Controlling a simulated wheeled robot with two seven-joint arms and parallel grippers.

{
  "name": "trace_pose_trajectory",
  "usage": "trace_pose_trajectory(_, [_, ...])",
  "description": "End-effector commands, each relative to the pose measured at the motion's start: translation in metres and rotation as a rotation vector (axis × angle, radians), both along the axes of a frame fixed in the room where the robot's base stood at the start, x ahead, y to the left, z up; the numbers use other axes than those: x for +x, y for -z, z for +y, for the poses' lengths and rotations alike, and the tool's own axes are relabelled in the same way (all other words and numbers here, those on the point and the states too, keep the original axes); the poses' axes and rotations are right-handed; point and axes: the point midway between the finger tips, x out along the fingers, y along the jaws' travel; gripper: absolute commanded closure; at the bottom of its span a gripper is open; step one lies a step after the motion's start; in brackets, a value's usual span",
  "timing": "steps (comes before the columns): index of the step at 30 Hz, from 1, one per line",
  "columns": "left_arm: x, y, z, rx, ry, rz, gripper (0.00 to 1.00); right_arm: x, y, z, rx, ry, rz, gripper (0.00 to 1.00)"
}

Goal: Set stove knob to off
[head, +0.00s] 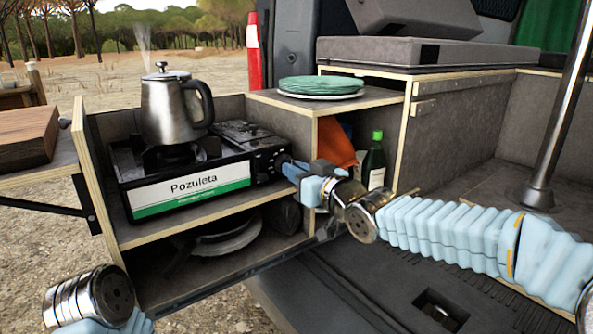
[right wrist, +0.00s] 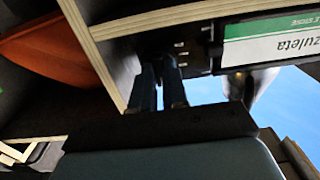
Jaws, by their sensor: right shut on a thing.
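The black camping stove (head: 127,166) with its white and green "Pozuleta" label sits in the left compartment of the wooden unit. It also shows upside down in the right wrist view, by its label (right wrist: 270,42). A steel kettle (head: 165,110) stands on the burner and steams. My right gripper (head: 285,167) reaches the right end of the stove's front, where the knob is. Its two fingers (right wrist: 162,82) are close together and shut on the knob, which they hide. The knob's setting cannot be read. My left wrist shows at the lower left; its gripper is out of view.
Green plates (head: 320,86) lie on the shelf right of the stove. Below are an orange item (head: 335,143) and a green bottle (head: 374,162), close to my right wrist. A pan (head: 225,238) lies under the stove. A wooden block (head: 27,137) is at the left.

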Motion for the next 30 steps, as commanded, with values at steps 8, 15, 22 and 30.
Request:
trace_pose_trajectory(8, [0.0, 0.0, 0.0, 0.0, 0.0, 0.0, 0.61, 0.0, 0.002, 0.0, 0.004, 0.0, 0.008, 1.0])
trace_pose_trajectory(15, [0.0, 0.0, 0.0, 0.0, 0.0, 0.0, 0.61, 0.0, 0.002, 0.0, 0.004, 0.0, 0.007, 0.68])
trace_pose_trajectory(22, [0.0, 0.0, 0.0, 0.0, 0.0, 0.0, 0.61, 0.0, 0.001, 0.0, 0.004, 0.0, 0.005, 0.61])
trace_pose_trajectory(30, [0.0, 0.001, 0.0, 0.0, 0.0, 0.0, 0.61, -0.014, 0.0, -0.012, 0.004, 0.002, 0.003, 0.61])
